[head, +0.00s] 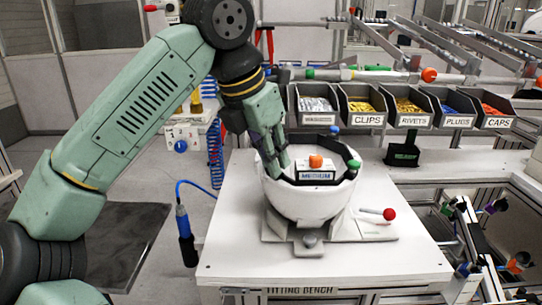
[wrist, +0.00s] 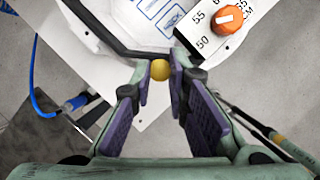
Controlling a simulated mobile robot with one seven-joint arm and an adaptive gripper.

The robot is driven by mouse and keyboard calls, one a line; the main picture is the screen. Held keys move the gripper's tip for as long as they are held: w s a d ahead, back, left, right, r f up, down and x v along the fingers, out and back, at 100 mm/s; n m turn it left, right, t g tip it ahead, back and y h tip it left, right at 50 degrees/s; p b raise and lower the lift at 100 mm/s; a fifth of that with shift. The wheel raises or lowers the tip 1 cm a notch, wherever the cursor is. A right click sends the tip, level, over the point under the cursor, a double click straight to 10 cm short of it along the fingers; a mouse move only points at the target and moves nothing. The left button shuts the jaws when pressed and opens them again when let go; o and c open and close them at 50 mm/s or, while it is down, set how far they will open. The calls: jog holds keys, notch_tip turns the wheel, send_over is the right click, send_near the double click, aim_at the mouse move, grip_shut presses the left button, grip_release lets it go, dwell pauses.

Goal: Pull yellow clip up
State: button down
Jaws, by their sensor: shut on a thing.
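The yellow clip (wrist: 160,70) is a small round yellow piece at the rim of the white helmet shell (head: 312,203). In the wrist view it sits between the purple-padded fingertips of my gripper (wrist: 161,80), which are closed on it. In the head view my gripper (head: 275,165) reaches down at the shell's left rim and hides the clip. The shell sits open side up on a white stand (head: 380,232) on the fitting bench (head: 240,245).
An orange knob (head: 315,160) on a white scale block stands inside the shell. Green (head: 353,165) and blue (head: 334,130) pieces sit on its rim. A red-ended lever (head: 389,214) juts right from the stand. Labelled bins (head: 362,105) stand behind. A blue-corded tool (head: 184,225) hangs at left.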

jog(key=shift+r, duration=0.65)
jog(key=c, duration=1.8)
grip_release()
jog(key=v, duration=1.2)
